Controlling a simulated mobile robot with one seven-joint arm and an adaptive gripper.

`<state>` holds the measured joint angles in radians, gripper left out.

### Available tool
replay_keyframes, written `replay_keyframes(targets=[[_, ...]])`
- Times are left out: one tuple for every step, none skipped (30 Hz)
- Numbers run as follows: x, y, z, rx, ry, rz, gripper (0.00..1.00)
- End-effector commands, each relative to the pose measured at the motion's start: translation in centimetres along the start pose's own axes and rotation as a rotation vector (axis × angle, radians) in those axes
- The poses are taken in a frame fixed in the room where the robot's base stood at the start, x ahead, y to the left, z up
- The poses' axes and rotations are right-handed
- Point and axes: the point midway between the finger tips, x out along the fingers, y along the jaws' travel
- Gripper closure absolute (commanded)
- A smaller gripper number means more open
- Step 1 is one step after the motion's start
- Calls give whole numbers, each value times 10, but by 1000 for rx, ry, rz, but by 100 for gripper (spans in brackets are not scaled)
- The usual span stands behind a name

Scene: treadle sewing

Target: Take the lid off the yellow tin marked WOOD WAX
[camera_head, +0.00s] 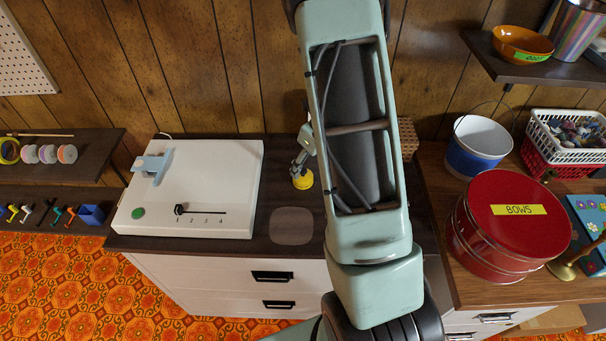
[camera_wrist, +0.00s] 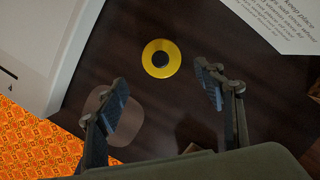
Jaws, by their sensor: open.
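A small yellow tin (camera_head: 302,181) stands on the dark counter beside my arm. In the wrist view I see it from above as a yellow disc (camera_wrist: 152,68) with a dark round knob (camera_wrist: 160,59) in its middle. The WOOD WAX marking cannot be read in either view. My gripper (camera_wrist: 161,77) is open and empty, its two fingers spread left and right. It hangs above the counter with the tin seen just beyond and between the fingertips. In the head view my arm hides much of the gripper.
A white machine (camera_head: 200,187) with a slider lies left of the tin. A pale rounded patch (camera_head: 292,226) marks the counter in front. A printed white sheet (camera_wrist: 285,18) shows beyond the tin. Right are a red BOWS tin (camera_head: 488,235), a blue-white bucket (camera_head: 480,143) and baskets (camera_head: 566,135).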

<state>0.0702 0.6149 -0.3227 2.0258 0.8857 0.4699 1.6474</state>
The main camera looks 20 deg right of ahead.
Motion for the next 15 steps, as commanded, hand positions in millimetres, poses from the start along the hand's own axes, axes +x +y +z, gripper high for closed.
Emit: replay_keyframes(targets=[[3, 0, 0, 0, 0, 0, 37], [4, 0, 0, 0, 0, 0, 37], [7, 0, 1, 0, 0, 0, 37], [10, -1, 1, 0, 0, 0, 37], [13, -1, 2, -1, 1, 1, 37], [18, -1, 2, -1, 2, 2, 37], [22, -1, 3, -2, 2, 2, 37], [26, -2, 4, -1, 1, 1, 37], [31, -3, 5, 0, 1, 0, 37], [35, -3, 5, 0, 1, 1, 37], [40, -3, 5, -1, 2, 2, 37], [45, -3, 5, -2, 2, 2, 37], [48, -3, 5, -2, 1, 1, 37], [50, -4, 6, -2, 0, 0, 37], [52, -4, 6, -2, 0, -1, 37]])
